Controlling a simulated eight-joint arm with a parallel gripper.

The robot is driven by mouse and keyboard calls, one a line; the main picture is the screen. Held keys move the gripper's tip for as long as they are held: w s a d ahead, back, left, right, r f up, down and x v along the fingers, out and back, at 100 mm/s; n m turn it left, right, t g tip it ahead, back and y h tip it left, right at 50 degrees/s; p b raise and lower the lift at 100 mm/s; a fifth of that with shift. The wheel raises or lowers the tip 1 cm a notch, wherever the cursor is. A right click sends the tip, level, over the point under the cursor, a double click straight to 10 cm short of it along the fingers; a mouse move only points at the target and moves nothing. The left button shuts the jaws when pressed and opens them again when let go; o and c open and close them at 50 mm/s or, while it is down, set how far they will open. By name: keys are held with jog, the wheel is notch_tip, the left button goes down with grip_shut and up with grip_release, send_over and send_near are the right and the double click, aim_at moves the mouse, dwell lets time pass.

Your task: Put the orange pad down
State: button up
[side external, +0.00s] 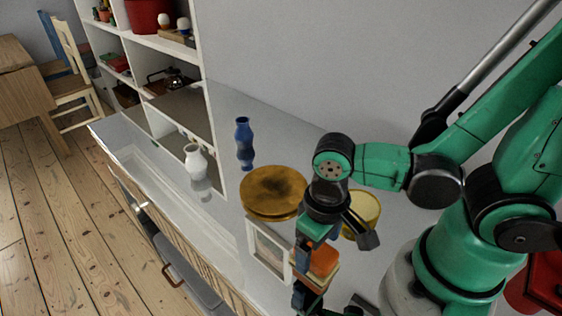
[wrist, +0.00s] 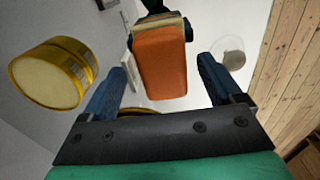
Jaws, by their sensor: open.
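The orange pad (side external: 325,258) is a small flat-sided block with pale yellowish layers along one edge. In the side view it is close beside the blue fingers of my gripper (side external: 304,280), low over the white counter. In the wrist view the orange pad (wrist: 160,65) lies between the two spread fingers of my gripper (wrist: 163,78), with visible gaps on both sides. My gripper is open and does not clamp it. The pad's underside and what it rests on are hidden.
A bronze round dish (side external: 262,192), a yellow tin (side external: 365,208) and a framed picture (side external: 266,252) are close to my gripper. A blue vase (side external: 244,145) and a white vase (side external: 194,160) stand farther back on the counter (side external: 225,215). Shelves (side external: 203,60) rise behind.

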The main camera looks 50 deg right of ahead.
notch_tip(320, 180, up, 12)
jog(key=w+d+f+t, duration=0.1)
jog(key=w+d+t, duration=0.6)
jog(key=w, duration=0.2)
jog(key=shift+d, duration=0.3)
jog(key=shift+w, duration=0.1)
dwell(0.6)
